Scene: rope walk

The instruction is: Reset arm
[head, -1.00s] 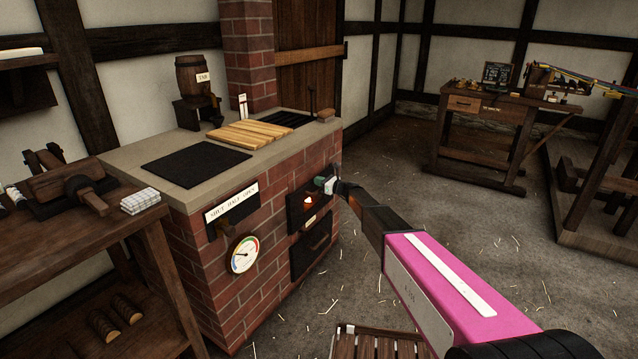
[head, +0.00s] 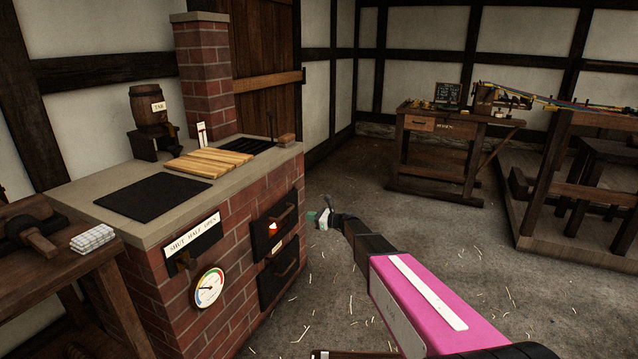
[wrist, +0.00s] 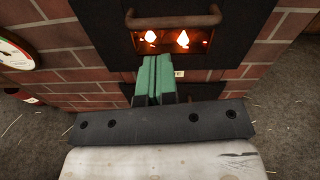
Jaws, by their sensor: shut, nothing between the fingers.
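My arm reaches from the lower right of the head view, with a pink link. My gripper (head: 318,219) is at its end, out in the open to the right of the brick stove's front and apart from it. In the wrist view, the green fingers of my gripper (wrist: 153,75) lie side by side, shut and empty. They point toward the stove's firebox door (wrist: 180,40), which has a bar handle and flames glowing behind its opening. The same firebox door (head: 270,225) shows in the head view.
The brick stove (head: 150,285) stands at left with a dial gauge (head: 208,288), a lower door (head: 278,270) and a wooden slatted board (head: 210,162) on top. A tar barrel (head: 148,108) stands behind. A workbench (head: 455,130) is at the back right. The straw-strewn floor between is open.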

